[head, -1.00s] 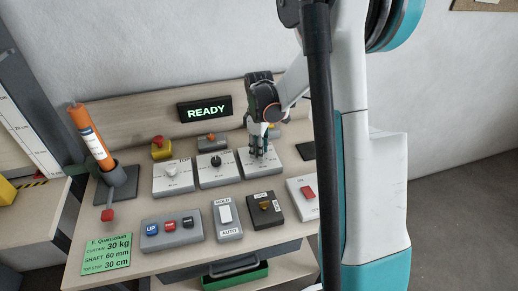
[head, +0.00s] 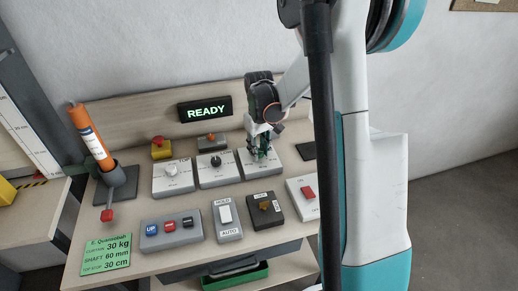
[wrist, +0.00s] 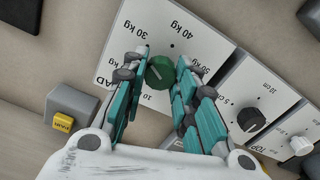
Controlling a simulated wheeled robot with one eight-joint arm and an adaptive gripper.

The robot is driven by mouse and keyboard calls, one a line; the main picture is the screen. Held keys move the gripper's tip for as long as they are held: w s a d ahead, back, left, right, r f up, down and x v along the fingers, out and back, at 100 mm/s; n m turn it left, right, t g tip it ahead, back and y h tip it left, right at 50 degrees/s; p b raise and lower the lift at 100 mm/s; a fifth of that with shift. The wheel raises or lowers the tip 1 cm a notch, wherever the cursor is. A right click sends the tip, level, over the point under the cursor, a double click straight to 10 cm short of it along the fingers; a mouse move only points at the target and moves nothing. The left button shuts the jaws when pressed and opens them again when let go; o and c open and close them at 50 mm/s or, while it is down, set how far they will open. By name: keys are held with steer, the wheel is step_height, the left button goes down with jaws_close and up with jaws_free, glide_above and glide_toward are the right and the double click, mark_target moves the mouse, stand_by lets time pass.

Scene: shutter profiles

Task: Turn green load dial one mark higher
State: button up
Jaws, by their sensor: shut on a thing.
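The green load dial (wrist: 160,73) is a round knob on a white plate (wrist: 135,25) with dots and printed marks including 10, 30 kg and 40 kg. A pale line crosses the knob; the exact mark it points at is hard to tell. My gripper (head: 261,154) is down at the right-hand plate (head: 281,165) of the back row in the head view, where it largely hides the dial. In the wrist view its teal fingers stand on both sides of the dial and are shut on it.
A black dial (head: 216,160) and a white dial (head: 171,170) sit on plates to the left. A sign (head: 205,109) reads READY. A green card (head: 107,255) lists 30 kg, 60 mm and 30 cm. A yellow button (wrist: 63,122) is near my gripper.

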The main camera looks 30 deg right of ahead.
stand_by(0.5)
steer(key=o, duration=1.1)
steer(key=shift+r, duration=0.15)
step_height(320, 180, up, 12)
steer(key=shift+f, duration=0.15)
